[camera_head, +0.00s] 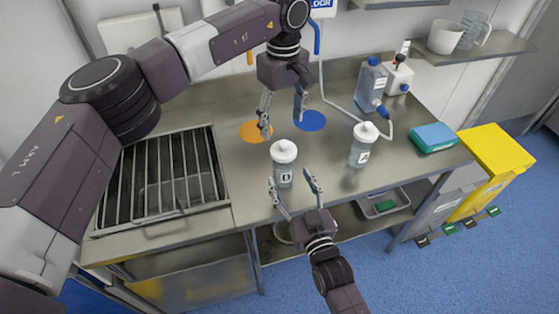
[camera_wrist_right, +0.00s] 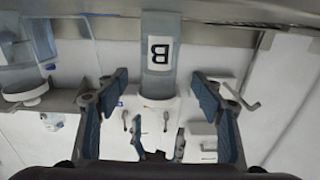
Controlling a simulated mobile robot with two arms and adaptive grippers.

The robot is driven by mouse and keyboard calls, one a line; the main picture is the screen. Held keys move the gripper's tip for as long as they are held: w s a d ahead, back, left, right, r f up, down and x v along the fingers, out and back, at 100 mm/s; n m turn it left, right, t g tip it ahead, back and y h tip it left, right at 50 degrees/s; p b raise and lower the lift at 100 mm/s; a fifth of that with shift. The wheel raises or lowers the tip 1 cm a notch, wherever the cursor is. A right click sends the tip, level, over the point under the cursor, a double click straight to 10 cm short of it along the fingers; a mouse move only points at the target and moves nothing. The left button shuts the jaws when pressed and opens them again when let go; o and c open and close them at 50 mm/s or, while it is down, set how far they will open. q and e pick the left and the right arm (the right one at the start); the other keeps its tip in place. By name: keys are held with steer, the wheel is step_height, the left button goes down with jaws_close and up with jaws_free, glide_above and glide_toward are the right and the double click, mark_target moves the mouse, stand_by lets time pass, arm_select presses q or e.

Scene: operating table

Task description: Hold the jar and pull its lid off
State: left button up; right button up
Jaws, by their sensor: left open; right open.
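A clear jar marked B (camera_head: 283,175) stands upright on the steel table, its white knobbed lid (camera_head: 284,151) on top. In the right wrist view, upside down, jar B (camera_wrist_right: 160,25) shows straight ahead between the fingers. My right gripper (camera_head: 290,178) is open at the table's front edge, in front of jar B; nothing is between its fingers. My left gripper (camera_head: 283,124) is open, fingers pointing down, above and behind the lid, and empty. A second lidded jar, marked A (camera_head: 360,153), stands to the right.
An orange disc (camera_head: 251,132) and a blue disc (camera_head: 311,120) lie on the table behind jar B. A metal rack (camera_head: 160,178) is at the left. A blue bottle (camera_head: 370,85) with a hose and a teal pack (camera_head: 433,137) are at the right. A yellow bin (camera_head: 492,160) stands beside the table.

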mark_target(287, 171)
arm_select(q)
steer(key=shift+s+d+r, duration=0.1)
steer(key=shift+s+d, duration=0.1)
steer(key=shift+s, duration=0.1)
arm_select(e)
steer(key=shift+w+r, duration=0.2)
steer(key=shift+w, duration=0.2)
arm_select(q)
steer(key=shift+w, duration=0.15)
arm_select(e)
steer(key=x, duration=0.6)
steer(key=shift+a+f, duration=0.1)
steer(key=shift+f, duration=0.1)
arm_select(q)
steer(key=shift+d, duration=0.1)
arm_select(e)
steer(key=shift+s+r, duration=0.1)
steer(key=shift+c, duration=0.7)
